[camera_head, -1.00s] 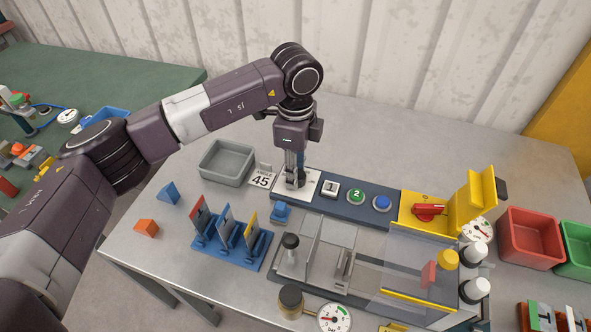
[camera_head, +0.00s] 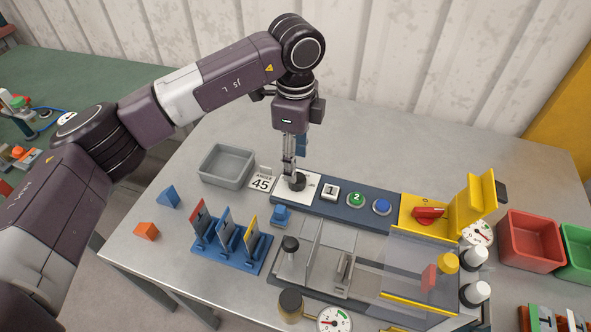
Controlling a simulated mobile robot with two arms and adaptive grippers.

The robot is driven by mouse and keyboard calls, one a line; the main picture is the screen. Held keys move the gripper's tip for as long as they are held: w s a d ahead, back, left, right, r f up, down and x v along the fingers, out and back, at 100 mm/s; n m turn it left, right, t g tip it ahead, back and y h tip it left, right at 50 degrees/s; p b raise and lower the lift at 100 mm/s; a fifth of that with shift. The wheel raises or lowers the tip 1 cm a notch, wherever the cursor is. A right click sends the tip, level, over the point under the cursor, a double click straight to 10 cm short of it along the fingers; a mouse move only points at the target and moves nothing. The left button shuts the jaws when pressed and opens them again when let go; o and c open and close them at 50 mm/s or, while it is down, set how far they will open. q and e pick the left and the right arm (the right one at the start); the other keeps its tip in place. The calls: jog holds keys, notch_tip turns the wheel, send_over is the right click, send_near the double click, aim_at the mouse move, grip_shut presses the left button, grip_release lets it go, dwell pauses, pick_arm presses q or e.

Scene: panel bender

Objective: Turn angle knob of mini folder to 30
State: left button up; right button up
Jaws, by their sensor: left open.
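The mini folder (camera_head: 365,208) stands on the grey metal table with a dark blue control strip along its back. Its angle knob (camera_head: 298,183) is a small black knob on a white dial plate (camera_head: 311,190) at the strip's left end. The dial marks are too small to read. A small card (camera_head: 261,182) beside the plate reads ANGLE 45. My left gripper (camera_head: 289,173) points down just above the knob, open, its fingers partly covering the plate. Whether the fingertips touch the knob is unclear. My right gripper is not in view.
Buttons marked 1 (camera_head: 331,191) and 2 (camera_head: 356,199), a blue button (camera_head: 382,206) and a red switch (camera_head: 428,213) lie right of the plate. A grey tray (camera_head: 227,165) stands to the left. A blue rack (camera_head: 230,254) with several upright plates is in front.

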pick_arm(q)
notch_tip(320, 180, up, 7)
dwell(0.3)
jog(key=shift+f, duration=0.1)
